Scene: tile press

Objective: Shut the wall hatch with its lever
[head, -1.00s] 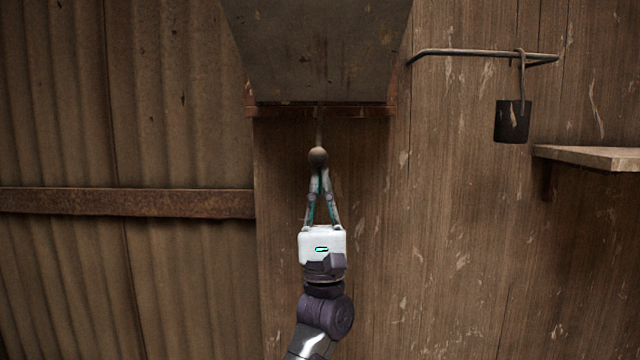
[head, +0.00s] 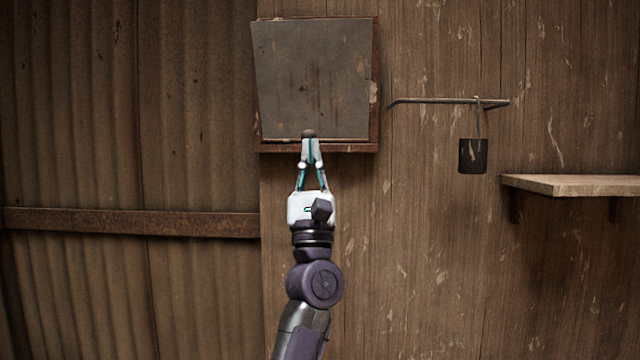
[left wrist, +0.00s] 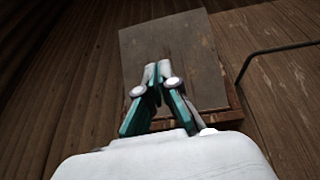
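The wall hatch is a grey, rust-stained plate (head: 312,80) in a rusty brown frame (head: 374,110). It lies nearly flat over the opening, slightly askew, with frame showing at its right and bottom. The lever's round dark knob (head: 308,133) is in front of the plate's lower edge; its rod is hidden. My left gripper (head: 311,148) is just below the knob, fingers drawn together at the tips, seemingly against it. In the left wrist view the shut fingertips (left wrist: 158,72) overlap the hatch plate (left wrist: 190,60), and the knob is not visible. My right gripper is out of view.
A metal rail (head: 440,101) with a hanging dark cup (head: 473,156) is right of the hatch. A wooden shelf (head: 575,185) juts out farther right. Corrugated metal with a rusty crossbar (head: 130,222) fills the left. The wall below the hatch is clear.

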